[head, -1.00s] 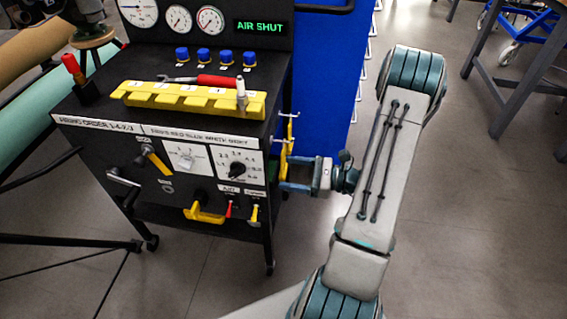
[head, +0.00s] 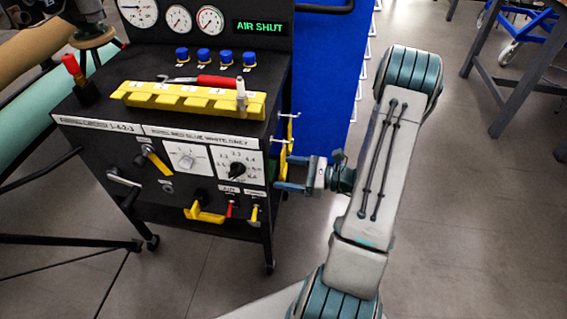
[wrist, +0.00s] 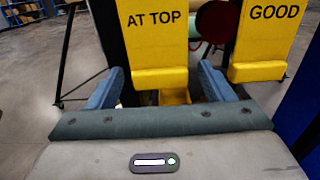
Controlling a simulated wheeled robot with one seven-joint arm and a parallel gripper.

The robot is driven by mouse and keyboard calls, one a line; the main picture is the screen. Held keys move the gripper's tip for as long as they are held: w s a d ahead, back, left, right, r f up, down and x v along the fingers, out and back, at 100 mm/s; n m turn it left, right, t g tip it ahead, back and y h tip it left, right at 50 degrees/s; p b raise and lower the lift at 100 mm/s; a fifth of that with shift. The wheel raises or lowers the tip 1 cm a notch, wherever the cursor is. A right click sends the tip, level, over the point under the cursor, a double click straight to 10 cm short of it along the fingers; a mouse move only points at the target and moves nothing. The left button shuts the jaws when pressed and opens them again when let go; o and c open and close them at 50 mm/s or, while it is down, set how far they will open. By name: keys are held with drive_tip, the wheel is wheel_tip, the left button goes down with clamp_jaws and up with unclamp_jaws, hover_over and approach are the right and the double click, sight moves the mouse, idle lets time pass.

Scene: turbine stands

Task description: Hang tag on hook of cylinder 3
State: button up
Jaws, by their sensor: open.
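A yellow tag reading AT TOP (wrist: 158,40) hangs between my gripper's fingers (wrist: 161,86) in the wrist view. The blue fingers are apart, one at each side of its lower part, with visible gaps. A second yellow tag reading GOOD (wrist: 264,40) hangs to its right, outside the fingers. In the head view, yellow tag material (head: 284,164) shows edge-on at the cart's right side, by my gripper (head: 284,172). Metal hooks (head: 291,115) stick out from that side above. I cannot make out which hook belongs to cylinder 3.
The black cart (head: 150,205) carries gauges, blue knobs (head: 203,56), a yellow block rack (head: 190,98) and a red-handled wrench (head: 215,80). A blue cabinet (head: 325,80) stands just behind its right side. Floor on the right is mostly clear.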

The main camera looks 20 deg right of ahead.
sight(286, 172)
drive_tip(key=c, duration=1.4)
drive_tip(key=shift+c, duration=0.2)
drive_tip(key=shift+v, duration=1.6)
drive_tip(key=shift+p+v, duration=0.3)
drive_tip(key=shift+v, duration=1.6)
